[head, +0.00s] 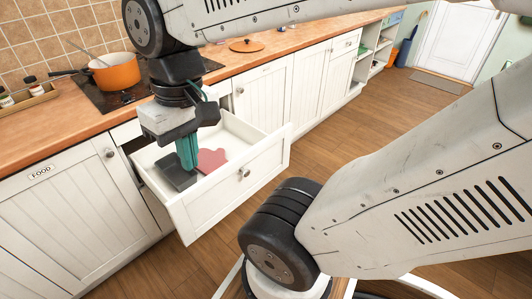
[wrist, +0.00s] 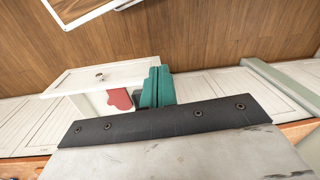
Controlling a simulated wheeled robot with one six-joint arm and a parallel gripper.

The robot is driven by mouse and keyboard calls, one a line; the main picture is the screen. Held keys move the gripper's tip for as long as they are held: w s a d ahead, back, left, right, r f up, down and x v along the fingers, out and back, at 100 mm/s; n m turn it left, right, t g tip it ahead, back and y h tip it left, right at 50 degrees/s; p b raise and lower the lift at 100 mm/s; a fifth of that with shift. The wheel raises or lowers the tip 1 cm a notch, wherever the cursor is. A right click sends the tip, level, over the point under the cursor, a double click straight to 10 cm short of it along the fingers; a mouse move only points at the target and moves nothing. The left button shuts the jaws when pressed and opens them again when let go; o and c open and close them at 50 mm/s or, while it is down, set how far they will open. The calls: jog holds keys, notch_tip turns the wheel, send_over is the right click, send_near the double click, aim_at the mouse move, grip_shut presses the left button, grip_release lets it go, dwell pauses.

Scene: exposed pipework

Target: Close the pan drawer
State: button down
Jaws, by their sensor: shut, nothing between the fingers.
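The pan drawer (head: 262,172) is white and stands pulled out from the counter below the hob. Its front has a round metal knob (head: 244,172). A red item (head: 211,160) and a dark grey item (head: 172,174) lie inside. The wrist view shows the drawer front (wrist: 75,80) with its knob and the red item (wrist: 119,98). My gripper (head: 187,165) has teal fingers, shut and empty, pointing down over the drawer's interior in the head view. In the wrist view the fingers (wrist: 156,80) cover the drawer's right end. I cannot tell whether they touch anything.
An orange pot (head: 115,71) sits on the black hob (head: 100,98). A wooden-topped counter with white cabinets (head: 265,88) runs to the back right. A cupboard labelled FOOD (head: 60,215) is at the left. The wooden floor (head: 370,130) beyond the drawer is clear.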

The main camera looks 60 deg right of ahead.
aim_at(272, 149)
jog(key=w+d+f+m+y, duration=0.7)
jog(key=w+d+m+y, duration=0.2)
jog(key=w+d+m, duration=0.1)
jog(key=w+d+f+m+t+y, duration=0.1)
jog(key=d+f+m+t, duration=0.3)
jog(key=d, duration=0.3)
jog(key=w+d+f+m+t, duration=0.1)
jog(key=d+f+m+t, duration=0.35)
jog(key=d, duration=0.25)
jog(key=s+d+f+m+t+h, duration=0.4)
jog(key=s+d+f+m+h, duration=0.5)
jog(key=f, duration=0.3)
jog(key=s+d+f+m+t+h, duration=0.55)
jog(key=s+d+f+m, duration=0.4)
jog(key=d+f, duration=0.2)
jog(key=shift+g+h, duration=0.25)
jog(key=shift+g, duration=0.05)
jog(key=x, duration=1.4)
jog(key=shift+a+f, duration=0.2)
jog(key=shift+f, duration=0.05)
